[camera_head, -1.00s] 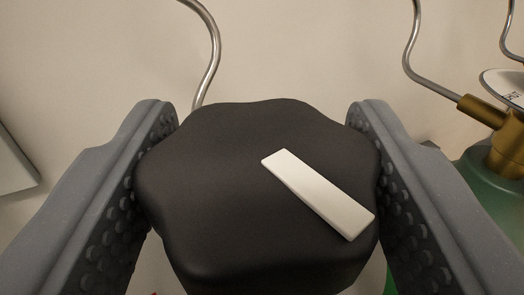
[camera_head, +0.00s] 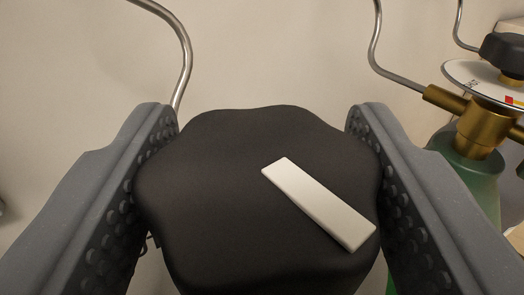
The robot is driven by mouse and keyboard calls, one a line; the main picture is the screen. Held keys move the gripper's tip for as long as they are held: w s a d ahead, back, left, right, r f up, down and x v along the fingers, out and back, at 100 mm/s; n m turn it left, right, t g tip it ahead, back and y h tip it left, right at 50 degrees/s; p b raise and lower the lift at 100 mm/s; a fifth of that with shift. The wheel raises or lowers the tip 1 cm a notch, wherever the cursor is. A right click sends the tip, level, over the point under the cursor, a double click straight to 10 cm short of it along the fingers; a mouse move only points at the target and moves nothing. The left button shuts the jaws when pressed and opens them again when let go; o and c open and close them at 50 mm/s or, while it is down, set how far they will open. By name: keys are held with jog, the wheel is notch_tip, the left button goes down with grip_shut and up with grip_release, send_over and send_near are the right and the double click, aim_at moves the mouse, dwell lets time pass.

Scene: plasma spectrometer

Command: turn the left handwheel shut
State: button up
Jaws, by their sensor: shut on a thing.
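The left handwheel (camera_head: 225,190) is a black, lobed knob with a white bar marker (camera_head: 320,204) on its top face. It fills the middle of the view. The white bar slants from upper left to lower right. My gripper (camera_head: 262,180) has one grey, studded finger on each side of the knob and is shut on it. The valve and whatever is below the knob are mostly hidden by the knob and fingers.
At right stands a green cylinder (camera_head: 465,180) with a brass valve (camera_head: 485,125), a round white dial (camera_head: 490,82) and another black knob (camera_head: 503,52). Curved metal tubes (camera_head: 186,50) run up a plain pale wall (camera_head: 280,50) behind.

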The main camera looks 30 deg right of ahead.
jog(key=shift+d+m+g+h+p, duration=0.1)
jog(key=shift+m+g+h+p, duration=0.6)
jog(key=shift+p, duration=0.6)
jog(key=m+h+p, duration=0.1)
jog(key=p, duration=0.1)
jog(key=shift+g+h+p, duration=0.3)
jog(key=shift+g, duration=0.1)
jog(key=m+g+h+p, duration=0.3)
jog(key=g+p, duration=0.1)
jog(key=p, duration=0.3)
jog(key=shift+r+p, duration=0.2)
jog(key=shift+p, duration=0.1)
jog(key=m+g+h+p, duration=0.2)
jog(key=m+g+p, duration=0.1)
jog(key=g+p, duration=0.1)
jog(key=shift+s, duration=0.1)
jog(key=m+g+p, duration=0.2)
jog(key=g, duration=0.1)
jog(key=shift+f+h, duration=0.2)
jog(key=shift+h, duration=0.1)
jog(key=m+g+p, duration=0.1)
jog(key=g, duration=0.1)
jog(key=shift+f+m+g, duration=0.1)
jog(key=shift+m+g, duration=0.2)
jog(key=shift+g, duration=0.1)
jog(key=shift+m+g, duration=1.1)
jog(key=shift+g, duration=0.5)
jog(key=shift+m+g, duration=0.3)
jog(key=shift+g, duration=0.1)
